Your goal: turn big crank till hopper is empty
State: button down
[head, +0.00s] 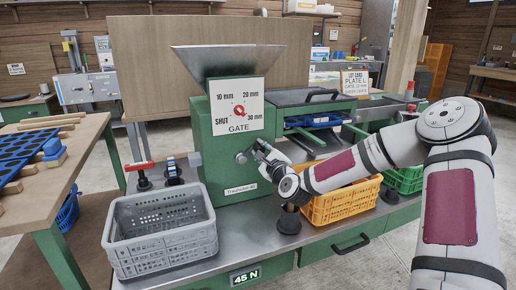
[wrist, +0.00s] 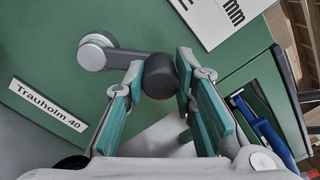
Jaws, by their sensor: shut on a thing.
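The green machine (head: 218,175) stands on the metal bench, with the grey hopper (head: 225,60) on top; the inside of the hopper is hidden. A crank sticks out from its front: its round grey hub (head: 241,158) also shows in the wrist view (wrist: 95,53), with a short arm running right to a dark round knob (wrist: 160,78). My gripper (head: 263,152) is at the crank, its fingers on both sides of the knob and shut on it in the wrist view (wrist: 160,68). The gate dial (head: 238,111) has a red pointer whose setting is too small to read.
A grey crate (head: 160,245) stands front left of the machine and looks empty. A yellow crate (head: 345,205) and a green crate (head: 405,180) stand to the right, behind my arm. A red-handled tool (head: 140,166) stands left of the machine. A dark round knob-like piece (head: 288,222) sits below my gripper.

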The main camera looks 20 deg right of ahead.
jog(key=shift+d+f+m, duration=0.2)
jog(key=shift+d+m, duration=0.2)
jog(key=shift+m, duration=0.1)
jog(key=shift+f, duration=0.1)
jog(key=c, duration=1.3)
grip_release()
jog(key=shift+a, duration=0.1)
jog(key=s, duration=1.2)
jog(key=shift+f, duration=0.1)
